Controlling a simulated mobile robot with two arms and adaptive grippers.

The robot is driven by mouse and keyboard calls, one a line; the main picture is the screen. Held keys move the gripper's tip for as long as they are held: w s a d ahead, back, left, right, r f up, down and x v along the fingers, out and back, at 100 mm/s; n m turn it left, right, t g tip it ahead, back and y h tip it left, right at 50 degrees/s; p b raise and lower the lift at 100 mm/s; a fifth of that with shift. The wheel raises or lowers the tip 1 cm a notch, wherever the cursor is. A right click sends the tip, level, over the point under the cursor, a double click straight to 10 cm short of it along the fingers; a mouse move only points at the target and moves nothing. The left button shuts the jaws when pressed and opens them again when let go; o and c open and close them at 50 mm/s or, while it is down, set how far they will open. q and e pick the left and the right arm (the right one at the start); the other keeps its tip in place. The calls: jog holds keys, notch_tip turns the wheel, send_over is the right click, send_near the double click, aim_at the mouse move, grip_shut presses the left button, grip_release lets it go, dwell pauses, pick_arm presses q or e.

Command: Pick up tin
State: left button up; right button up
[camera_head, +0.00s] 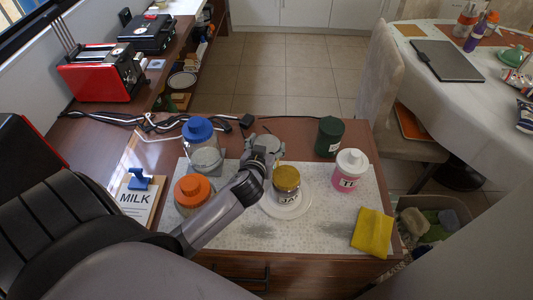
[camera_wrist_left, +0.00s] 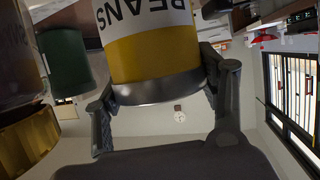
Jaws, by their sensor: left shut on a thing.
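The tin (camera_wrist_left: 155,55) has a white label reading BEANS, a yellow band and a grey metal rim. It fills the middle of the left wrist view and appears upside down there. My left gripper (camera_head: 266,152) is shut on it, with one finger on each side of the tin in the wrist view. In the head view the gripper is just behind the gold-lidded jar, and the tin is mostly hidden by the gripper there. I cannot tell how high the tin is. My right gripper is not in view.
The gold-lidded jar (camera_head: 287,179) stands on a white plate (camera_head: 285,211) close to the gripper. A blue-lidded jar (camera_head: 198,130), orange-lidded jar (camera_head: 193,190), green canister (camera_head: 329,136) and pink-and-white container (camera_head: 348,170) stand around. A yellow cloth (camera_head: 372,233) lies at front right.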

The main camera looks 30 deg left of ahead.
pick_arm(q)
jog(key=shift+r, duration=0.15)
jog(key=shift+c, duration=0.3)
notch_tip(320, 180, up, 20)
jog(key=p, duration=0.1)
dwell(1.8)
